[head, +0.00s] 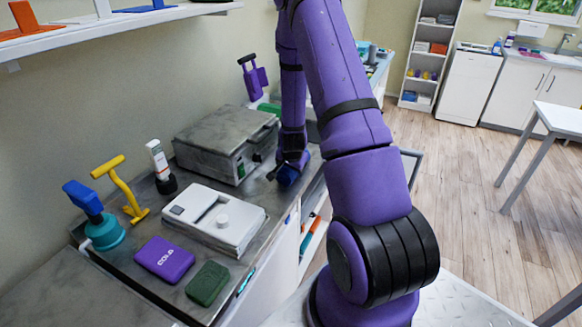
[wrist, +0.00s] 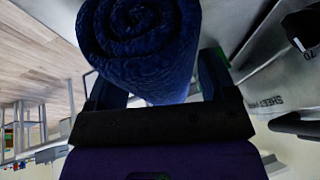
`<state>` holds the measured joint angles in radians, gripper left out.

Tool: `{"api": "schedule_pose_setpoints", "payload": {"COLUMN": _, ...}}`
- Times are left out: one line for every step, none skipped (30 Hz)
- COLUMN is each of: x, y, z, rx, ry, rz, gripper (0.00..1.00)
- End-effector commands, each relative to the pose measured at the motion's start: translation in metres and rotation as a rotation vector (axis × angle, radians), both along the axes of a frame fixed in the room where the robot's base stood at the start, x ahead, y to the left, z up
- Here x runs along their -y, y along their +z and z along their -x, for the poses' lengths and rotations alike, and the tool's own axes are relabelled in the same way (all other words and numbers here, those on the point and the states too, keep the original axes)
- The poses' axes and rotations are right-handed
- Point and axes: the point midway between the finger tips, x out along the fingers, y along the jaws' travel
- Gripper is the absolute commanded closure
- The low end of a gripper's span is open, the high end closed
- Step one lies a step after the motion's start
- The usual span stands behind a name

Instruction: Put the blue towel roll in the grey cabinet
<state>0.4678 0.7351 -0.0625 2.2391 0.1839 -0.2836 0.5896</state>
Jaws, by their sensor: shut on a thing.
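The blue towel roll (head: 288,174) shows small in the head view, just right of a grey metal unit, partly hidden by my gripper. In the wrist view the dark blue towel roll (wrist: 140,45) fills the top middle, its spiral end facing the camera. My gripper (wrist: 158,80) is shut on it, one finger on each side. In the head view my gripper (head: 287,165) is over the counter's right part. The grey metal unit (head: 222,138) on the counter may be the grey cabinet; I cannot tell whether it is open.
On the counter (head: 185,195) are a white flat device (head: 215,215), a purple pack (head: 164,258), a green pack (head: 207,283), a yellow handled tool (head: 122,190), a white bottle (head: 158,160) and a teal-based blue tool (head: 103,230). A shelf (head: 120,25) overhangs the upper left.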

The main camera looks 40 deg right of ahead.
Motion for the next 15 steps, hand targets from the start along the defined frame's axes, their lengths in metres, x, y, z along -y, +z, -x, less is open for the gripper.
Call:
{"api": "schedule_pose_setpoints", "payload": {"x": 0.0003, "y": 0.0002, "z": -0.0003, "rx": 0.001, "ry": 0.0, "rz": 0.001, "gripper": 0.49}}
{"api": "schedule_pose_setpoints", "payload": {"x": 0.0003, "y": 0.0004, "z": -0.0002, "rx": 0.001, "ry": 0.0, "rz": 0.001, "gripper": 0.49}}
{"api": "schedule_pose_setpoints", "payload": {"x": 0.0003, "y": 0.0005, "z": -0.0002, "rx": 0.001, "ry": 0.0, "rz": 0.001, "gripper": 0.49}}
{"api": "schedule_pose_setpoints", "payload": {"x": 0.0003, "y": 0.0005, "z": -0.0002, "rx": 0.001, "ry": 0.0, "rz": 0.001, "gripper": 0.49}}
{"api": "schedule_pose_setpoints", "payload": {"x": 0.0002, "y": 0.0005, "z": -0.0002, "rx": 0.001, "ry": 0.0, "rz": 0.001, "gripper": 0.49}}
{"api": "schedule_pose_setpoints", "payload": {"x": 0.0002, "y": 0.0003, "z": -0.0001, "rx": 0.001, "ry": 0.0, "rz": 0.001, "gripper": 0.49}}
{"api": "schedule_pose_setpoints", "payload": {"x": 0.0002, "y": -0.0002, "z": 0.0, "rx": 0.0, "ry": 0.0, "rz": 0.001, "gripper": 0.49}}
{"api": "schedule_pose_setpoints", "payload": {"x": 0.0001, "y": -0.0009, "z": 0.0001, "rx": 0.0, "ry": 0.0, "rz": 0.0, "gripper": 0.49}}
{"api": "schedule_pose_setpoints", "payload": {"x": 0.0002, "y": -0.002, "z": 0.0001, "rx": 0.0, "ry": -0.001, "rz": 0.0, "gripper": 0.49}}
{"api": "schedule_pose_setpoints", "payload": {"x": 0.0003, "y": -0.0028, "z": 0.0, "rx": 0.0, "ry": -0.001, "rz": 0.0, "gripper": 0.49}}
{"api": "schedule_pose_setpoints", "payload": {"x": 0.0002, "y": -0.0024, "z": 0.0001, "rx": 0.001, "ry": -0.001, "rz": 0.001, "gripper": 0.16}}
{"api": "schedule_pose_setpoints", "payload": {"x": 0.0003, "y": -0.0022, "z": 0.0, "rx": 0.001, "ry": -0.001, "rz": 0.001, "gripper": 0.07}}
{"api": "schedule_pose_setpoints", "payload": {"x": 0.0002, "y": -0.0022, "z": 0.0, "rx": 0.001, "ry": -0.001, "rz": 0.001, "gripper": 0.0}}
{"api": "schedule_pose_setpoints", "payload": {"x": 0.0002, "y": -0.0022, "z": 0.0, "rx": 0.001, "ry": -0.001, "rz": 0.001, "gripper": 0.0}}
{"api": "schedule_pose_setpoints", "payload": {"x": 0.0002, "y": -0.0022, "z": 0.0, "rx": 0.001, "ry": -0.001, "rz": 0.001, "gripper": 0.0}}
